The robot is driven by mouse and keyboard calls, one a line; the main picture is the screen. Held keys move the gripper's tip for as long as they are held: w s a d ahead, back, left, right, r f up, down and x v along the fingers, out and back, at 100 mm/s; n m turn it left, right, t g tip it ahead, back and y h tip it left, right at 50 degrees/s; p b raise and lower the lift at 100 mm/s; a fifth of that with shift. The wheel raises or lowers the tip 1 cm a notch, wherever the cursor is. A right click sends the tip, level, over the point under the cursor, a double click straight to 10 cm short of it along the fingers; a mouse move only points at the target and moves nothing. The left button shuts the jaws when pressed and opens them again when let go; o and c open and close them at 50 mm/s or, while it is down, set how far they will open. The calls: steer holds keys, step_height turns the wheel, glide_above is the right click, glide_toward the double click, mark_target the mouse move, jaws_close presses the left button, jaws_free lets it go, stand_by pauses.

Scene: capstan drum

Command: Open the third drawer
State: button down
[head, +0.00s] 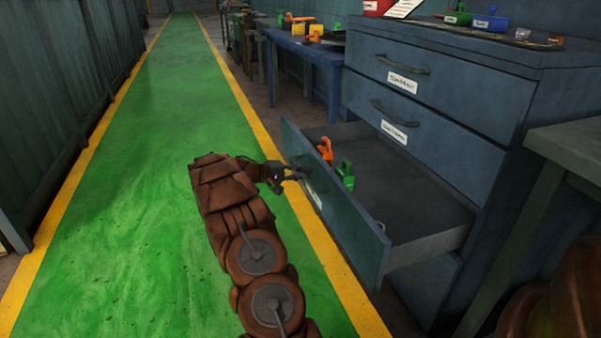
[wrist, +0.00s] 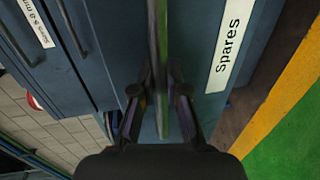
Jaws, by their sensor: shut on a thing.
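The third drawer (head: 345,222) of the blue-grey cabinet (head: 440,100) stands pulled well out toward the walkway. Inside it lie an orange item (head: 325,150) and a green item (head: 346,175). My gripper (head: 296,175) is at the outer face of this drawer, shut on its handle. In the wrist view the fingers (wrist: 160,95) close around the handle (wrist: 161,60), beside the drawer front with its white "Spares" label (wrist: 230,40). The two drawers above, an upper one (head: 440,85) and a second one (head: 425,130), are shut.
A green walkway (head: 140,200) with yellow edges runs along the left and is clear beyond my arm. A blue table (head: 310,48) stands behind the cabinet. A grey bench (head: 565,150) is close at the right. Several small items lie on the cabinet top.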

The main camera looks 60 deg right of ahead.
steer(key=shift+w, duration=0.1)
steer(key=c, duration=1.2)
jaws_free()
steer(key=v, duration=1.2)
steer(key=shift+a, duration=0.1)
steer(key=s+a+r+n+t+y+p, duration=0.2)
steer(key=s+a+r+p, duration=0.1)
steer(key=a+r+p, duration=0.9)
steer(key=s+a+r+n+t+y+p, duration=0.15)
steer(key=s+a+r+p, duration=0.25)
steer(key=a+r+p, duration=0.65)
steer(key=s+a+r+n+t+y+p, duration=0.1)
steer(key=s+a+r+y+p, duration=0.1)
steer(key=s+a+r+p, duration=0.4)
steer(key=s+a+r+n+t+y+p, duration=0.2)
steer(key=s+a+r+p, duration=0.4)
steer(key=a, duration=0.9)
steer(key=s+a+r+n+t+y+p, duration=0.2)
steer(key=s+a+r+y+p, duration=0.2)
steer(key=a+r, duration=0.5)
steer(key=shift+s+a+p, duration=0.45)
steer(key=shift+s+p, duration=0.15)
steer(key=shift+s, duration=0.1)
steer(key=shift+s+a+p, duration=0.45)
steer(key=shift+s+p, duration=0.15)
steer(key=shift+s, duration=0.1)
